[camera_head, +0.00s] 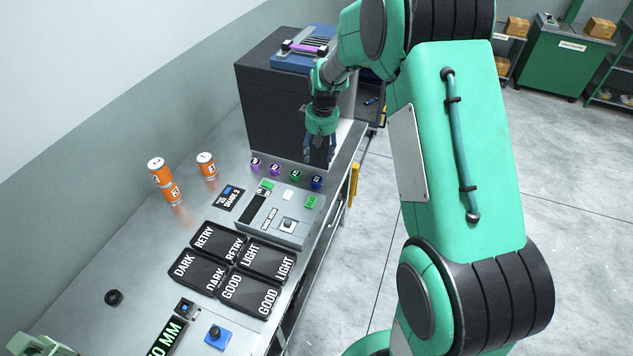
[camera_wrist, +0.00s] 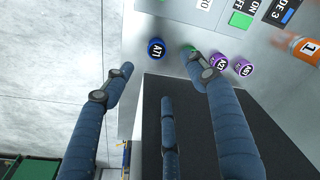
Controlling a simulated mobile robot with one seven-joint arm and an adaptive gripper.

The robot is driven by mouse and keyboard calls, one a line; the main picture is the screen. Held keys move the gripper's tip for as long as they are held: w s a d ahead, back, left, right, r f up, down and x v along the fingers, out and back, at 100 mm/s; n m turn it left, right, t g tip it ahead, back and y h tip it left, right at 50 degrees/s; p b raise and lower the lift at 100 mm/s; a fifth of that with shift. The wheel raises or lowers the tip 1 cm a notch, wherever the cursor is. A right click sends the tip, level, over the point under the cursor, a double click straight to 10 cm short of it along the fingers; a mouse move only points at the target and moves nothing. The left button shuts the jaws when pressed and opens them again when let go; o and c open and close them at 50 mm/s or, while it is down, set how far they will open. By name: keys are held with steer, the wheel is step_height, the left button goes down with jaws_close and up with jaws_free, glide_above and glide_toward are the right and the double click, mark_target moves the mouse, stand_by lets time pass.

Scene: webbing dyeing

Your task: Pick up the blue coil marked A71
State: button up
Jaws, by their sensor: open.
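The blue coil marked A71 (camera_wrist: 156,48) stands on the steel table near its edge, and its label reads clearly in the wrist view. In the head view the blue coil (camera_head: 317,182) is the rightmost of a row of small coils. My gripper (camera_head: 320,150) points down above the row, beside the dark cabinet. In the wrist view my gripper (camera_wrist: 165,80) has its blue fingers spread, with nothing between them. The blue coil lies beyond the fingertips, between the left and right fingers, apart from them. A green coil (camera_wrist: 188,50) is partly hidden by the right finger.
Two purple coils, one (camera_wrist: 221,62) and another (camera_wrist: 244,67), stand in the same row. A grey control box (camera_head: 280,215) is close in front of the row. A large dark cabinet (camera_head: 280,95) stands behind it. Orange cans (camera_head: 163,180) and dark label trays (camera_head: 245,258) occupy the table.

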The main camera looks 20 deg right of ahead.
steer(key=shift+w+d+f, duration=0.15)
steer(key=shift+f, duration=0.3)
steer(key=shift+w+d+f, duration=0.15)
steer(key=shift+f, duration=0.25)
steer(key=shift+f, duration=0.1)
glide_above(317, 179)
steer(key=shift+s+a+f+b, duration=0.1)
steer(key=shift+s+f+b, duration=0.15)
steer(key=shift+f, duration=1.85)
steer(key=shift+s+a+f+b, duration=0.1)
steer(key=shift+f+b, duration=0.1)
steer(key=shift+f, duration=1.9)
steer(key=shift+w+d+f+b, duration=0.1)
steer(key=shift+f+b, duration=0.15)
steer(key=shift+f, duration=1.05)
steer(key=shift+w+d+f+b, duration=0.1)
steer(key=shift+f+b, duration=0.1)
steer(key=shift+f, duration=1.05)
steer(key=shift+c, duration=0.5)
steer(key=c, duration=1.1)
